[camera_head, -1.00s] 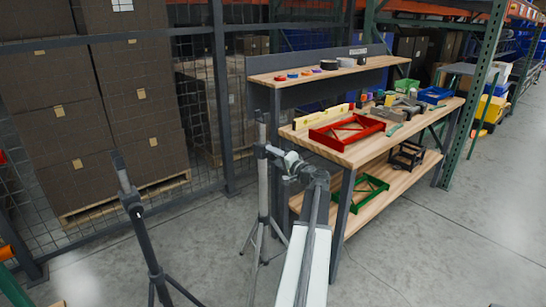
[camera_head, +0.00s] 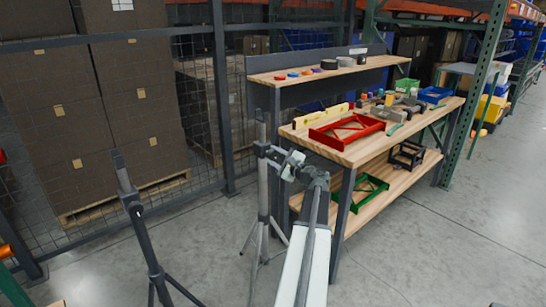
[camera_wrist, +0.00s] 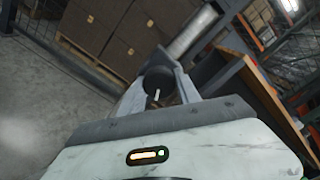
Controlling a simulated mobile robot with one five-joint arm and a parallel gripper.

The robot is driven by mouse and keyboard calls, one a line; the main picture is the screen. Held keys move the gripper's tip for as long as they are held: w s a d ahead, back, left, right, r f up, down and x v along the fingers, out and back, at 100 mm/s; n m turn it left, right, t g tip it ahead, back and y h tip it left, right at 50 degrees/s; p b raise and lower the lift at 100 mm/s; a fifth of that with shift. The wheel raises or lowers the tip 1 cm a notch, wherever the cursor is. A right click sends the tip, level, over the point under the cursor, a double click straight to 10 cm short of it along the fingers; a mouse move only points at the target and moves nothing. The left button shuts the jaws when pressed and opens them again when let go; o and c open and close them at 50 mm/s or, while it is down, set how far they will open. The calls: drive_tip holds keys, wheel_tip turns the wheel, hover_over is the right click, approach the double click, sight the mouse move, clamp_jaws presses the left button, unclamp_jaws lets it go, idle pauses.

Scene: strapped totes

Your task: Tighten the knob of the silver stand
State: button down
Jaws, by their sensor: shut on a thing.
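The silver stand (camera_head: 263,195) is a light grey tripod stand standing upright on the floor in front of the workbench. Its tube also shows in the wrist view (camera_wrist: 194,34), slanting to the upper right. The knob (camera_wrist: 158,80) is dark and round, between my two fingers in the wrist view. My gripper (camera_wrist: 160,84) is shut on the knob, with a finger on each side. In the head view my gripper (camera_head: 275,157) reaches the stand from the right at collar height, and the knob is too small to make out there.
A black tripod stand (camera_head: 147,235) stands to the left. The workbench (camera_head: 352,152) with a red frame (camera_head: 347,131) and tools is close behind on the right. Stacked brown boxes (camera_head: 140,85) are behind mesh fencing. The concrete floor at right is clear.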

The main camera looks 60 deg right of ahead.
drive_tip(key=m, duration=0.4)
drive_tip(key=shift+w, duration=0.1)
idle(0.5)
drive_tip(key=c, duration=0.9)
unclamp_jaws()
drive_tip(key=shift+o, duration=0.2)
drive_tip(key=shift+f, duration=0.1)
drive_tip(key=v, duration=0.8)
